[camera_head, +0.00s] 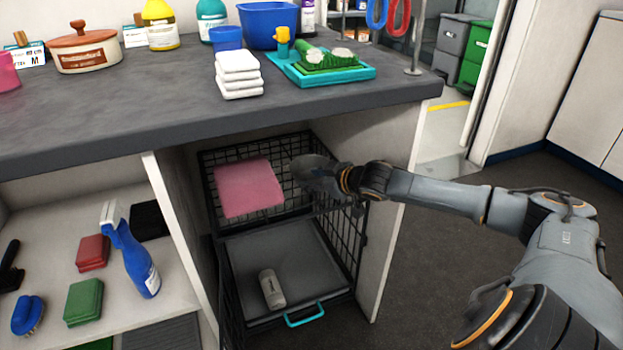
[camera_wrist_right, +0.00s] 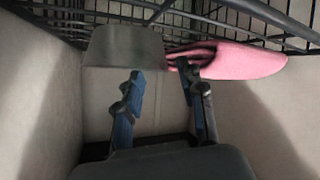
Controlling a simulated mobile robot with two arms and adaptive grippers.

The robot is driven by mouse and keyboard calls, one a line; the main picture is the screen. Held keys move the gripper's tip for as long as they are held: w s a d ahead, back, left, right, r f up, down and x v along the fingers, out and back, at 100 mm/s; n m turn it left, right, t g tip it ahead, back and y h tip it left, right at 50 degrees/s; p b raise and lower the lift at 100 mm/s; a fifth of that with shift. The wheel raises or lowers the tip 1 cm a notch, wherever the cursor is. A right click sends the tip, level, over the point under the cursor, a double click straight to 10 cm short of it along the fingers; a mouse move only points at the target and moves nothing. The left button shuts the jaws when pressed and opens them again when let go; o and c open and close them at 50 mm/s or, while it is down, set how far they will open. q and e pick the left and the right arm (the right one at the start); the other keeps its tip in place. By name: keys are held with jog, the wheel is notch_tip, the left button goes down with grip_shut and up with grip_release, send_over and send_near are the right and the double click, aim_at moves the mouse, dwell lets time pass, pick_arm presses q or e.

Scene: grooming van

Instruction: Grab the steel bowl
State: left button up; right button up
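The steel bowl (camera_head: 306,163) is in the head view at the upper right of the black wire crate, beside a pink cloth (camera_head: 248,188). In the right wrist view the bowl (camera_wrist_right: 118,45) is a plain grey shape just beyond the fingers, left of the cloth (camera_wrist_right: 240,60). My right gripper (camera_head: 320,173) reaches in from the right, right at the bowl. In the wrist view its blue-tipped fingers (camera_wrist_right: 160,72) stand apart; the left tip overlaps the bowl's lower edge, and the right tip is outside it, near the cloth. Contact is unclear. My left gripper is not in view.
Crate wire (camera_head: 345,235) surrounds the arm's reach, under the grey counter (camera_head: 395,95). A grey bottle (camera_head: 271,289) lies on the crate's tray (camera_head: 255,250), which has a teal handle (camera_head: 304,314). A blue spray bottle (camera_head: 135,258) stands on the left shelf.

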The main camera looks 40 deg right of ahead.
jog(key=shift+b+x, duration=1.55)
jog(key=shift+x, duration=1.5)
jog(key=shift+f, duration=0.1)
grip_shut()
